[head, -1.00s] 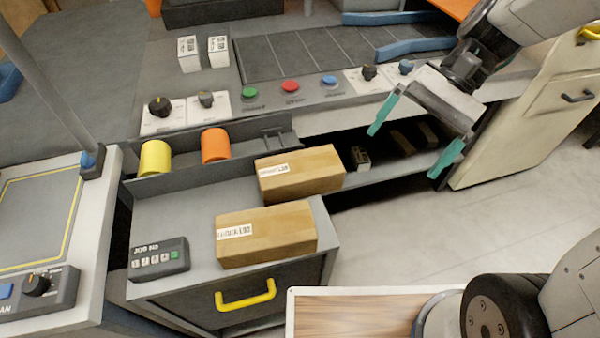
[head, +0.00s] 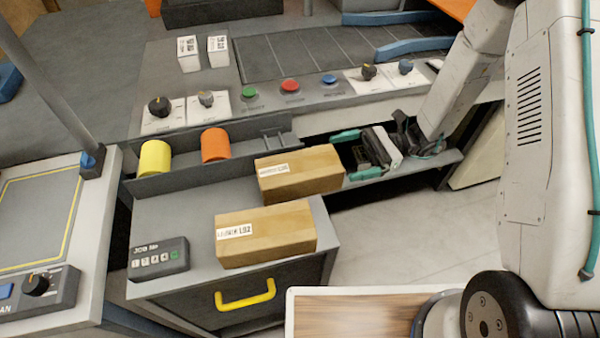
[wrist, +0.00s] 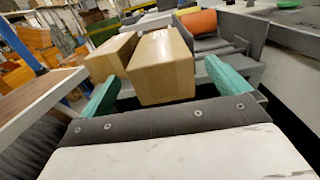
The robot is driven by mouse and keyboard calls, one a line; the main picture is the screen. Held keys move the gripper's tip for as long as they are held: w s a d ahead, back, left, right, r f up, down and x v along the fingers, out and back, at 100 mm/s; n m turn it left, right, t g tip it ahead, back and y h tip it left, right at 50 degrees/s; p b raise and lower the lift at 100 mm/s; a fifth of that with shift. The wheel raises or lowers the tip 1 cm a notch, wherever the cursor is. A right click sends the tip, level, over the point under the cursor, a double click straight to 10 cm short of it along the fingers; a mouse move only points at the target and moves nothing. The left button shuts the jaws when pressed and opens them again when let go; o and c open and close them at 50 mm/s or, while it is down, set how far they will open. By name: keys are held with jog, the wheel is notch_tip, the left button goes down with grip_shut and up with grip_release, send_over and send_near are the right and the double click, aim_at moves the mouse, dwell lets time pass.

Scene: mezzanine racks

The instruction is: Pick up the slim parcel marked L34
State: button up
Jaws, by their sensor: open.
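Two brown parcels lie on the grey drawer cabinet's top. The back parcel (head: 302,175) has a white label whose mark is too small to read surely. The front parcel (head: 270,236) has a label that seems to end in 92. My gripper (head: 354,157) is open, just right of the back parcel's right end, with teal fingertips. In the wrist view, the back parcel (wrist: 162,66) shows its end face ahead, between the fingertips and apart from them. The front parcel (wrist: 110,60) shows to its left.
A low grey wall with a yellow roll (head: 155,158) and an orange roll (head: 215,145) stands behind the parcels. A lower shelf (head: 425,165) runs right beneath the button panel. A wood-topped tray (head: 350,315) is in front.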

aim_at(325, 159)
jog(key=x, duration=0.6)
jog(key=shift+s+a+f, duration=0.1)
jog(key=shift+a+f, duration=0.05)
jog(key=shift+a, duration=0.1)
jog(key=shift+c, duration=0.3)
jog(key=c, duration=1.3)
